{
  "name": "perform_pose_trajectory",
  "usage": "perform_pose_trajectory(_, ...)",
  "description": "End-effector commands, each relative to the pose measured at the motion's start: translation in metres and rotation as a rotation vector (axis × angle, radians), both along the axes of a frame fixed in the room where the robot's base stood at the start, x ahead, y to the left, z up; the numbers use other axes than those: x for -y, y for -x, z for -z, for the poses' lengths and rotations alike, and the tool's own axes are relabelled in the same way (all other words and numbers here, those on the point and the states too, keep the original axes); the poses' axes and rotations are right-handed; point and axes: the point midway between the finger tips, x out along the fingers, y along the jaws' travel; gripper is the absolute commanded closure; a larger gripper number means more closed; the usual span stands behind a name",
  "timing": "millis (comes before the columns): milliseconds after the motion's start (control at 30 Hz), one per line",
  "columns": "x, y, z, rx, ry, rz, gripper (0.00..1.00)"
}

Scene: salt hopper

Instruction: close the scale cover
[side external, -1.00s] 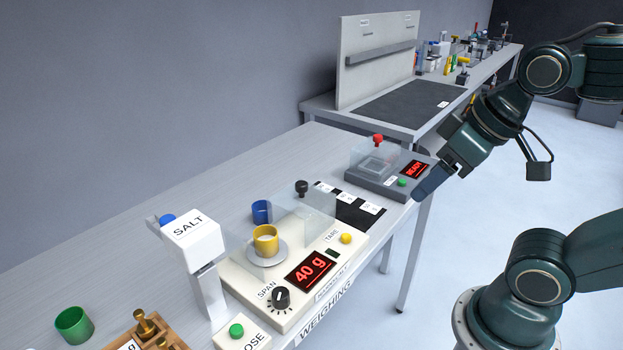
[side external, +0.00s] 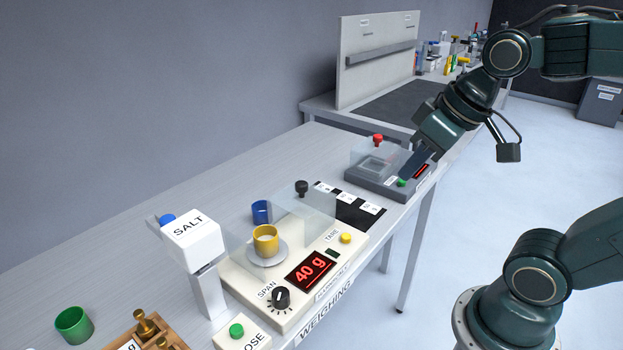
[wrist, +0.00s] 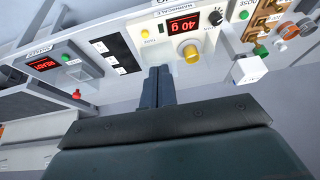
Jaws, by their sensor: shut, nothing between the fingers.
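The cream weighing scale (side external: 300,262) reads 40 g in the side view. A yellow cup (side external: 265,238) stands on its round pan (side external: 262,258). Its clear cover (side external: 312,212) has a black knob (side external: 302,187) and stands behind and to the right of the pan; how far it reaches over the cup is hard to tell. My gripper (side external: 405,174) is shut and empty, to the right of the scale, by the small dark device. In the wrist view the shut fingers (wrist: 158,86) show below the scale (wrist: 165,42) and the yellow cup (wrist: 190,54).
A dark grey READY device (side external: 362,183) with a clear box, red knob (side external: 377,139) and green button stands close to my gripper. The salt hopper (side external: 193,240) stands left of the scale. A blue cup (side external: 261,211) is behind it, a green cup (side external: 74,325) at front left.

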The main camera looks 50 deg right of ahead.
Motion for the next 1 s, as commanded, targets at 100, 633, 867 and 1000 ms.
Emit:
perform_pose_trajectory(100, 0.006, -0.024, 0.0, -0.018, -0.026, 0.001, 1.0)
perform_pose_trajectory(633, 0.06, -0.12, 0.019, -0.036, -0.216, -0.001, 1.0)
perform_pose_trajectory(867, 0.098, -0.15, 0.036, -0.013, -0.322, 0.011, 1.0)
perform_pose_trajectory(1000, 0.117, -0.161, 0.044, 0.007, -0.373, 0.017, 1.0)
